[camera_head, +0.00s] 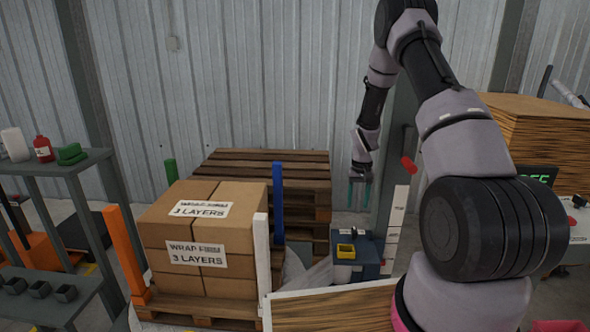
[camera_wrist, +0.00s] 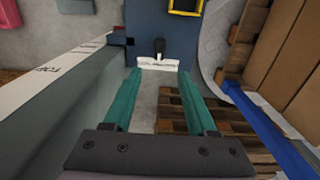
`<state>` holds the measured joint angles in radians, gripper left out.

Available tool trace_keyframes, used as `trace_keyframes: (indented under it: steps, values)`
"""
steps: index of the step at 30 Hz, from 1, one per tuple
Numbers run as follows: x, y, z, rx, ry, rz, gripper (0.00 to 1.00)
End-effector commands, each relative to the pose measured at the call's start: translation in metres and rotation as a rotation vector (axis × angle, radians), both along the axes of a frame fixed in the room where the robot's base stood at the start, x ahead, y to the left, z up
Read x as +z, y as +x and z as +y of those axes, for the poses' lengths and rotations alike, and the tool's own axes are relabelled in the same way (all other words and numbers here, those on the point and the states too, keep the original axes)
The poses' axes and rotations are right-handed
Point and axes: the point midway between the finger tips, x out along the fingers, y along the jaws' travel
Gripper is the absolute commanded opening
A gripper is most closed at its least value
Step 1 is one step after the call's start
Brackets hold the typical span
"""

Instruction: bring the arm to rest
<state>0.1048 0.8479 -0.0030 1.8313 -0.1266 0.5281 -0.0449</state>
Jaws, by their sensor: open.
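My gripper (camera_head: 360,194) hangs from my raised arm right of the middle of the head view, with its teal fingers pointing down. It is above and a little behind a small dark blue stand (camera_head: 369,247) with a yellow bin on it. In the wrist view my gripper (camera_wrist: 157,72) shows two teal fingers spread apart. A white piece with a black knob (camera_wrist: 158,61) appears at the far end between the fingertips; I cannot tell whether they touch it. I see nothing clearly held.
Stacked cartons (camera_head: 205,235) on a pallet stand at left, with an orange post (camera_head: 125,250) and a blue post (camera_head: 278,203) beside them. Wooden pallets (camera_head: 300,165) are stacked behind. A grey post with a white marked strip (camera_head: 396,225) stands close right of the gripper.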

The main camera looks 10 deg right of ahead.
Motion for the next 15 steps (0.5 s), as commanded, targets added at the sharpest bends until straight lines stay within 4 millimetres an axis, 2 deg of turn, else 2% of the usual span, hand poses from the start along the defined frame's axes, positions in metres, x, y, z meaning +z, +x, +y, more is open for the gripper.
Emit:
trace_keyframes:
  steps: [2,5,7,11,15]
  values:
    - [0.026,0.002,0.003,-0.006,0.001,-0.024,0.57]
    - [0.074,0.001,0.008,-0.021,0.005,-0.066,0.57]
    - [0.115,-0.004,0.014,-0.034,0.010,-0.101,0.57]
    - [0.185,-0.023,0.025,-0.056,0.024,-0.164,0.57]
    - [0.252,-0.053,0.037,-0.080,0.043,-0.230,0.57]
